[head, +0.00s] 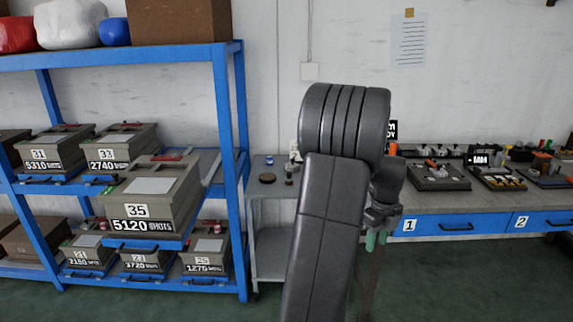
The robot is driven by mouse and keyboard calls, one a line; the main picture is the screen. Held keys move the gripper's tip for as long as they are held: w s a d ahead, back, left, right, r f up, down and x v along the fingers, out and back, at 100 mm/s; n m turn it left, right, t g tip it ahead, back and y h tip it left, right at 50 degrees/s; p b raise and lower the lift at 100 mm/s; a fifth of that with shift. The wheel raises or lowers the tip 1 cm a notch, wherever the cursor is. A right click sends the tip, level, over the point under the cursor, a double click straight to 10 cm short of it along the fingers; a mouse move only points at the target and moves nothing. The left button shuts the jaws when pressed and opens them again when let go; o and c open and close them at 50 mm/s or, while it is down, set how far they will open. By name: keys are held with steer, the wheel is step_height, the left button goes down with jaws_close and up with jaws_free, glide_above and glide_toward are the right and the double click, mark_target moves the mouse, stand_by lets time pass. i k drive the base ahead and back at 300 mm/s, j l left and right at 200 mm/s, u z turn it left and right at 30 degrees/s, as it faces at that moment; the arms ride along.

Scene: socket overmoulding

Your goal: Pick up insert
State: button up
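My gripper (377,238) hangs beside the large dark grey arm links in the middle of the head view, with greenish parts near its tip. It is small and partly hidden by my arm, so I cannot tell whether its fingers are open or hold anything. I cannot pick out the insert for certain. Small parts lie in dark trays on the workbench (470,201) at right, including a left tray (440,185) and a middle tray (497,184), too small to identify.
A blue shelf rack (228,95) at left holds several numbered mould boxes; box 35 (150,200) stands forward on a pulled-out shelf. A grey side table (266,190) with small items stands between rack and bench. Bench drawers (455,226) look closed. Green floor shows in front.

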mark_target(291, 167)
steer(key=i+u, duration=0.15)
steer(key=i, duration=0.7)
steer(key=i+u, duration=0.15)
steer(key=i, duration=0.65)
steer(key=i+l+u, duration=0.15)
steer(key=i, duration=0.65)
